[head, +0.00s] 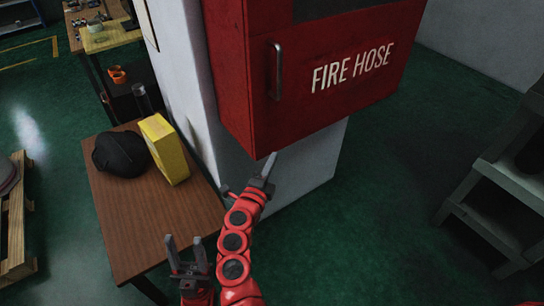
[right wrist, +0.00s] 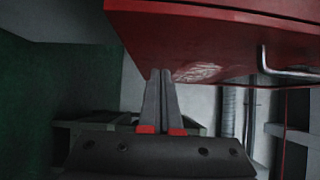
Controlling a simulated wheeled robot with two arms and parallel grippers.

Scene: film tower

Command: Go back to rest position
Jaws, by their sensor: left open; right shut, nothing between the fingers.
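My left gripper (head: 184,242) is at the bottom of the head view, its two fingers pointing up and apart, with nothing between them. It is by the right front part of the brown table. My right gripper (head: 267,168) is further up and to the right, just below the lower edge of the red fire hose cabinet (head: 340,95) in the picture. The right wrist view shows its fingers (right wrist: 160,75) pressed together and empty, with the cabinet's underside close above; I cannot tell whether they touch it.
The brown table (head: 135,225) holds a black cap-like object (head: 121,153) and a yellow box (head: 164,149). A white pillar (head: 182,75) stands behind. Grey steps (head: 505,190) are at the right, a wooden pallet (head: 16,235) at the left. Green floor (head: 370,225) between cabinet and steps is clear.

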